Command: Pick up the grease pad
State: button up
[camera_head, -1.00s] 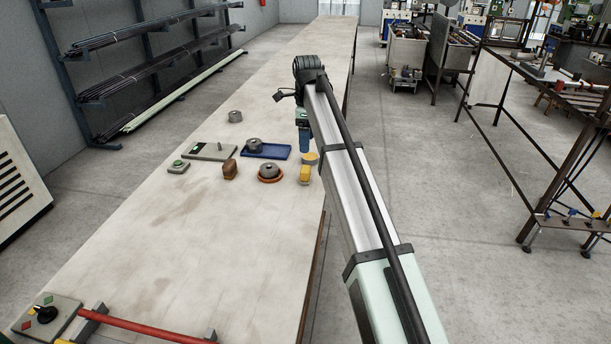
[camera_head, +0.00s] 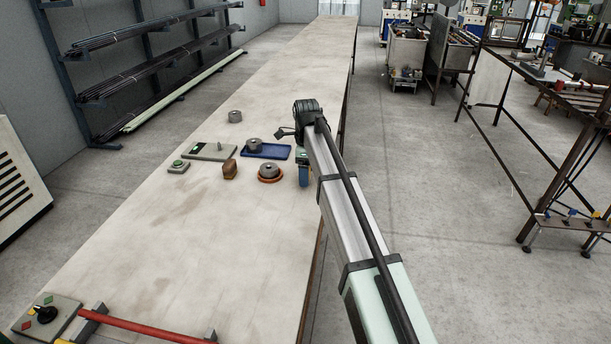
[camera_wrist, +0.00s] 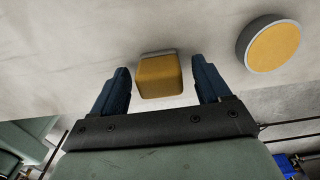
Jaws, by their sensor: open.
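The grease pad, seemingly the yellow block (camera_wrist: 160,77) with a grey strip along its far edge, is on the pale bench in the wrist view. My gripper (camera_wrist: 160,65) is open, with one blue finger to the left of the block and one to the right. A gap shows on each side, so the fingers look clear of it. In the head view my gripper (camera_head: 303,180) is low at the bench's right edge and the yellow block is hidden behind it and my arm.
A round grey tin with a yellow top (camera_wrist: 273,46) stands right of the block in the wrist view.

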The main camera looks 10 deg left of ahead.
jog(key=shift+f, duration=0.4)
jog(key=shift+c, duration=0.2)
jog(key=c, duration=1)
jog(key=shift+c, duration=0.2)
jog(key=shift+r, duration=0.1)
notch_tip(320, 180, up, 10)
jog(key=shift+f, duration=0.1)
